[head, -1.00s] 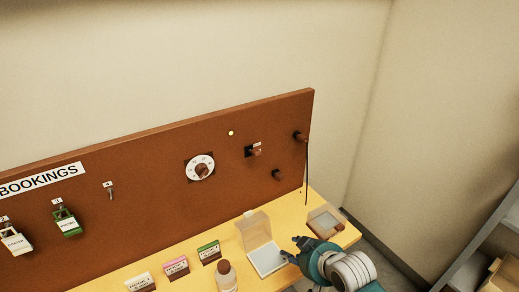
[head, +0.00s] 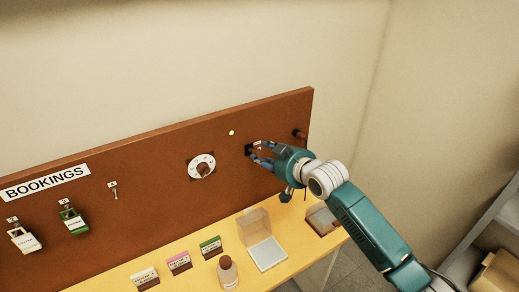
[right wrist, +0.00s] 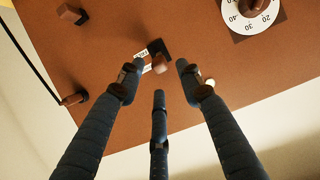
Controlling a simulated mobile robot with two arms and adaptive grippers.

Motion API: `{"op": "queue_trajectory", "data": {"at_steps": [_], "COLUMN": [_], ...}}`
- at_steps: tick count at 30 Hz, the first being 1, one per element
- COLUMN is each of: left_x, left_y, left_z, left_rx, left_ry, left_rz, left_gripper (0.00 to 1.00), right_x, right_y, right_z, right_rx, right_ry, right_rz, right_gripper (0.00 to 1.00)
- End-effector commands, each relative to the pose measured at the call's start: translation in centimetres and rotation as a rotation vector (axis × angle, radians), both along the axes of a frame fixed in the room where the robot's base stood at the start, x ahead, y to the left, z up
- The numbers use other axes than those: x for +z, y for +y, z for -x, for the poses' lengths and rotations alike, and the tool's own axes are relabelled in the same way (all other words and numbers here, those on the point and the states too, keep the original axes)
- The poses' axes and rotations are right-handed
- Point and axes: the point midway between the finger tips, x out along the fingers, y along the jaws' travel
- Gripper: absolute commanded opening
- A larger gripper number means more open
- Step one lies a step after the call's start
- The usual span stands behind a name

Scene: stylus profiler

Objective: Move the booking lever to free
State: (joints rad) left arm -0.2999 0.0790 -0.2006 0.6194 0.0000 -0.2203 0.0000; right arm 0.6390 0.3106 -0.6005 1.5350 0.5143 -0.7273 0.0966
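The booking lever is a brown knob (right wrist: 159,64) on a small black plate (right wrist: 156,47) with white labels, mounted on the brown board; in the head view the plate (head: 249,151) is partly covered by my fingers. My right gripper (head: 258,152) is at the board in front of the lever. In the right wrist view its fingers (right wrist: 158,72) are spread, with the lever showing between the tips. I cannot tell whether any finger touches it. My left gripper is not in view.
A white dial (head: 202,167) sits left of the lever, with a small pale light (head: 231,133) above. A brown peg (head: 299,134) is on the right. Below, the yellow table (head: 188,276) holds a clear open box (head: 268,254), a bottle (head: 228,272) and small label stands.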

Motion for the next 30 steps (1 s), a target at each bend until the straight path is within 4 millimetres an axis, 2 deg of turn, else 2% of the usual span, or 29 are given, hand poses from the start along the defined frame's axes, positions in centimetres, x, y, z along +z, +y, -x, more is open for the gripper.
{"op": "queue_trajectory", "data": {"at_steps": [3, 7, 19, 20, 25, 30], "left_x": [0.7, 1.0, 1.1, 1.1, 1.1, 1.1], "left_y": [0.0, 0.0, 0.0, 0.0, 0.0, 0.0], "left_z": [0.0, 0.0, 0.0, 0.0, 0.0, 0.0], "left_rx": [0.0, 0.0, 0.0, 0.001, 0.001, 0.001], "left_ry": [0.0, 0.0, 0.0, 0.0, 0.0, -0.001], "left_rz": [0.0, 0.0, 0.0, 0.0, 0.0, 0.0], "left_gripper": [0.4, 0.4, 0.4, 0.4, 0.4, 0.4], "right_x": [-0.5, -1.1, -1.5, -1.5, -1.5, -1.4], "right_y": [0.9, 1.4, 1.7, 1.7, 1.7, 1.7], "right_z": [-1.4, -2.4, -3.0, -3.0, -2.9, -2.9], "right_rx": [0.0, -0.001, 0.0, 0.0, 0.0, 0.001], "right_ry": [0.001, 0.001, -0.002, -0.002, -0.001, -0.002], "right_rz": [0.001, 0.001, 0.001, 0.001, 0.002, 0.001], "right_gripper": [0.36, 0.36, 0.36, 0.34, 0.0, 0.0]}}
